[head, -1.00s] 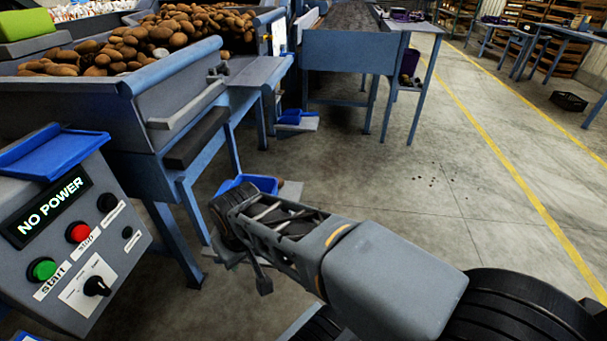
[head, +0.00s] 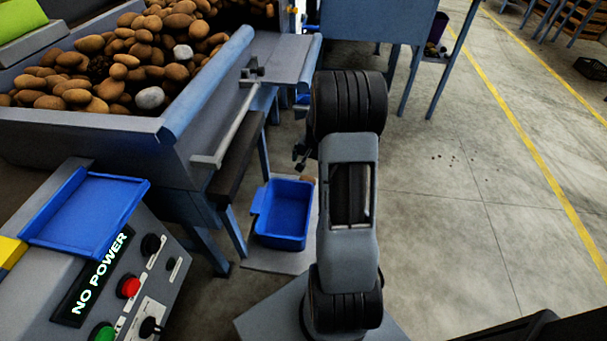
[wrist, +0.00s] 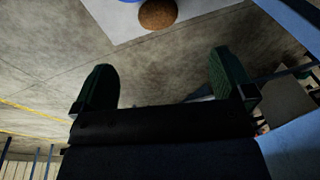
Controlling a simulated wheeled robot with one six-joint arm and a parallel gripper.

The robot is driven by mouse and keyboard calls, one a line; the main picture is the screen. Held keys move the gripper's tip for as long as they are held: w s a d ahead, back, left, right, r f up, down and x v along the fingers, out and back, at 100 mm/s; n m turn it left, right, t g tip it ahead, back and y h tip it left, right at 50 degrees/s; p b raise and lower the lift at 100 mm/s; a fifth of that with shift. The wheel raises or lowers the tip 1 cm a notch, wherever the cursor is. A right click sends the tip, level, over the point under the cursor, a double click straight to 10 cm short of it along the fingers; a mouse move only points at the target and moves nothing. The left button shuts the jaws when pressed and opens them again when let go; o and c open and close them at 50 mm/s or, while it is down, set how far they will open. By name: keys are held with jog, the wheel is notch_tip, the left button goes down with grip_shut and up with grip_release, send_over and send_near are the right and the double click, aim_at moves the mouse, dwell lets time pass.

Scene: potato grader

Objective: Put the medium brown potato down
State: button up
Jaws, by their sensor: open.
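A brown potato (wrist: 158,14) lies on a pale flat board (wrist: 122,22) at the top of the wrist view, beside a blue edge. My gripper (wrist: 163,68) is open, its two green fingers wide apart with nothing between them. The potato is beyond the fingers and apart from them. In the head view, a small brown patch between the blue bin (head: 284,215) and my arm may be the same potato; my arm hides most of that spot. My gripper (head: 300,155) shows there only as a small dark shape left of my arm.
The grader hopper (head: 190,140) heaped with potatoes stands at left, with a grey rail on its side. A control panel (head: 110,290) reading NO POWER is at lower left, with a blue tray (head: 85,215) on top. Open floor lies to the right.

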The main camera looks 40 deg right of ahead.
aim_at(308, 179)
jog(key=f, duration=0.2)
jog(key=f+b, duration=0.1)
jog(key=f, duration=0.2)
jog(key=w+f, duration=0.1)
jog(key=f, duration=0.2)
jog(key=shift+w+d+b, duration=0.1)
jog(key=shift+d+b, duration=0.2)
jog(key=shift+d, duration=0.1)
jog(key=shift+w+a+f+b, duration=0.1)
jog(key=shift+w+f+b, duration=0.15)
jog(key=shift+f, duration=0.65)
jog(key=shift+w+f+b, duration=0.1)
jog(key=shift+f+b, duration=0.15)
jog(key=shift+f, duration=0.7)
jog(key=shift+w+a+f+b, duration=0.1)
jog(key=shift+w+f+b, duration=0.15)
jog(key=shift+f, duration=0.65)
jog(key=shift+c, duration=0.2)
jog(key=c, duration=1.1)
